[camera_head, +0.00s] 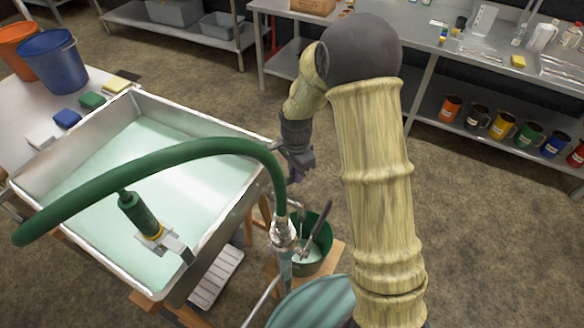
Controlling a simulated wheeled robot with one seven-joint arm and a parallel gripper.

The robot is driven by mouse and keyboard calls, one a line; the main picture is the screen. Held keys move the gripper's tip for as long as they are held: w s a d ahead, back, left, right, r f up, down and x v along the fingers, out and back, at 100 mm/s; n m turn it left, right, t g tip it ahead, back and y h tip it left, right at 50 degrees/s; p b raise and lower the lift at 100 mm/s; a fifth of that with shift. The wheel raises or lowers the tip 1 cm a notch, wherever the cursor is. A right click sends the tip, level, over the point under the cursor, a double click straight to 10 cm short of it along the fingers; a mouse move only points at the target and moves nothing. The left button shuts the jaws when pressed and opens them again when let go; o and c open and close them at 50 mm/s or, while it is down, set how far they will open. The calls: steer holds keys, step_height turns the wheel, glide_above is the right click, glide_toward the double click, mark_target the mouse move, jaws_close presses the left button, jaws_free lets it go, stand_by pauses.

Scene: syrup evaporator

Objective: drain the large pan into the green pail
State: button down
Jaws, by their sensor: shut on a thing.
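The large pan (150,109) is a metal rectangular pan on the left, holding pale green liquid (175,190). The green pail (325,236) stands low beside the pan's right corner, on a wooden support. Pale liquid shows inside the pail, partly hidden by the metal spray fitting in front. My gripper (298,168) is just right of the pan's right rim, above and behind the pail. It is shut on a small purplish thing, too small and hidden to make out. Whether liquid runs from the pan cannot be told.
A green hose (150,165) with a spray fitting (284,238) arches across the front. A green-handled tool (140,214) shows over the pan. Blue (52,62) and orange (17,48) buckets stand at the left. Shelves with several mugs line the back right; the floor between is clear.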

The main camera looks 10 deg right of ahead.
steer(key=shift+s+d+r+m+p, duration=0.15)
steer(key=shift+s+m+p, duration=0.3)
steer(key=shift+m, duration=0.5)
steer(key=shift+s+d+f+m+p, duration=0.1)
steer(key=shift+s+m+p, duration=0.35)
steer(key=shift+m, duration=0.45)
steer(key=shift+s+d+r+m+p, duration=0.15)
steer(key=shift+s+m+p, duration=0.3)
steer(key=shift+m, duration=0.5)
steer(key=shift+s+f, duration=0.15)
steer(key=c, duration=1.3)
jaws_free()
step_height(320, 180, up, 12)
steer(key=shift+p, duration=0.75)
steer(key=shift+c, duration=0.3)
